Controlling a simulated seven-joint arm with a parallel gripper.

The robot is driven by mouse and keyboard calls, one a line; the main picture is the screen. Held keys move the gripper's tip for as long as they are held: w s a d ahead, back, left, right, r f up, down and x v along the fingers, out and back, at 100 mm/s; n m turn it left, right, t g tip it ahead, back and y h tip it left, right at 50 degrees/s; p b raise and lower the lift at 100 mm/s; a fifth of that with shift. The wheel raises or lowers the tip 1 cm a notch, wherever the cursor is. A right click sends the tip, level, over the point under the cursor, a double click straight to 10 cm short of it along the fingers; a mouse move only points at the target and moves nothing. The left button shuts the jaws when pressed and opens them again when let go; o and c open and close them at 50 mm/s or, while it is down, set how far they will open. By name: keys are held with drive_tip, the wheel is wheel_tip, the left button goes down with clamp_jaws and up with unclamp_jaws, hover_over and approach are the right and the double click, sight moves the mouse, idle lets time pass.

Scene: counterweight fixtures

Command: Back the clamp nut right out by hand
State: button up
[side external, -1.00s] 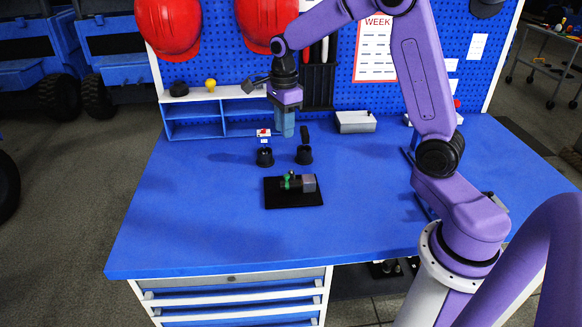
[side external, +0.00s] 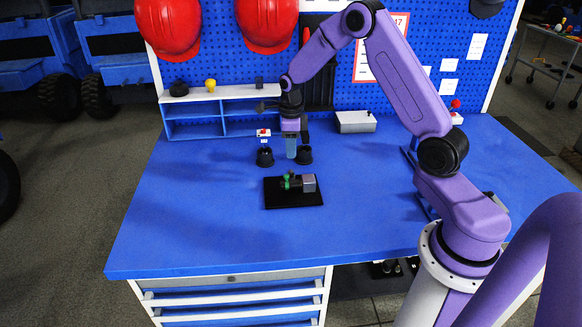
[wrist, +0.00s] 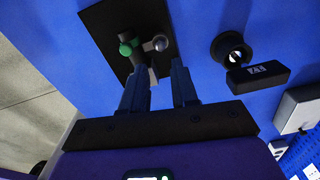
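The clamp fixture is a black base plate (side external: 295,201) on the bench, with a grey block (side external: 309,183) and a small green part (side external: 288,181). In the wrist view the plate (wrist: 105,25) carries the green knob-like part (wrist: 127,47) and a silver ball-ended piece (wrist: 158,43) beside it. I cannot tell for certain which piece is the clamp nut. My gripper (side external: 291,156) hangs above and behind the fixture. In the wrist view its two fingers (wrist: 158,72) are spread, with nothing held between them.
A black block with a white label (wrist: 258,77) shows beside one cup in the wrist view. A grey box (side external: 355,122) sits at the back. The front bench is clear.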

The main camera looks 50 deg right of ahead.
sight(291, 171)
wheel_tip(291, 171, down, 8)
drive_tip(key=shift+r, duration=0.2)
clamp_jaws()
